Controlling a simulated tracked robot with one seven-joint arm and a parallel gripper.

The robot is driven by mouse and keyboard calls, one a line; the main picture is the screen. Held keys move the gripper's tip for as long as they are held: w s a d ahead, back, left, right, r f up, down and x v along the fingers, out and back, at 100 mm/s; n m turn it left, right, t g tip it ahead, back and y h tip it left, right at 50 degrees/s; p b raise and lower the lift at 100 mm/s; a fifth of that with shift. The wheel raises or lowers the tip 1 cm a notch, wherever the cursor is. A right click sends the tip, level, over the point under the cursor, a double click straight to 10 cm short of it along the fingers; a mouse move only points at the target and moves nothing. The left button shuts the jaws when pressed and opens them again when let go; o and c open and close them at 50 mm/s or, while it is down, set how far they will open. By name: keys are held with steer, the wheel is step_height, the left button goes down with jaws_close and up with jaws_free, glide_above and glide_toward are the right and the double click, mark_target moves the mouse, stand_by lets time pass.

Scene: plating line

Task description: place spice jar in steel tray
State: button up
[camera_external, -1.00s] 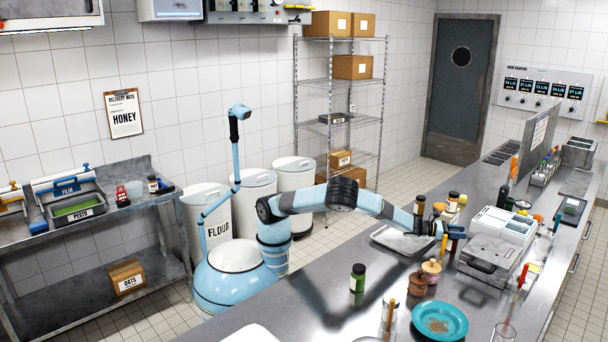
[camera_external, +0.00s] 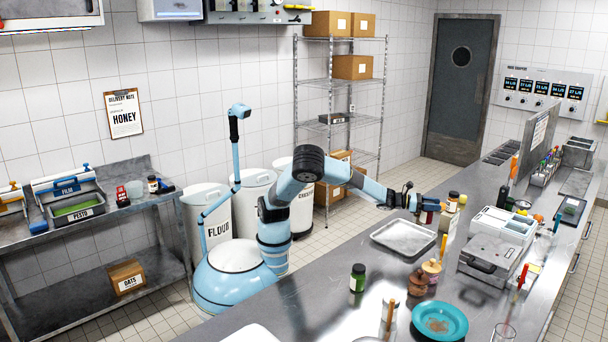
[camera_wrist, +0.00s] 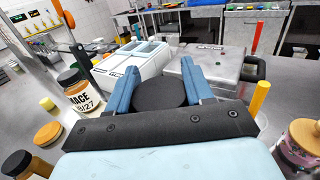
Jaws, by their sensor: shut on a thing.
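My gripper (camera_external: 434,204) is shut on a jar, above the steel counter just beyond the tray. In the wrist view its two blue fingers (camera_wrist: 160,88) stand on either side of the jar's round black lid (camera_wrist: 160,94). The jar's reddish-brown body (camera_external: 429,216) shows partly below the fingers in the external view; its label is not readable. The steel tray (camera_external: 403,238) is shallow and looks empty; it lies on the counter nearer the camera than my gripper. The tray is not visible in the wrist view.

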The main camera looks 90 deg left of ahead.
steer(key=shift+s+a+r, duration=0.1)
steer(key=shift+s+a, duration=0.05)
steer(key=shift+s, duration=0.2)
steer(key=s+a+f+m+h, duration=0.1)
steer(key=s+a+f+h, duration=0.1)
steer(key=s+a+f, duration=0.35)
steer(key=f, duration=0.4)
steer(key=s+f, duration=0.1)
steer(key=f, duration=0.1)
steer(key=shift+f, duration=0.4)
steer(key=shift+d, duration=0.1)
steer(key=o, duration=1.2)
steer(key=shift+v, duration=3.75)
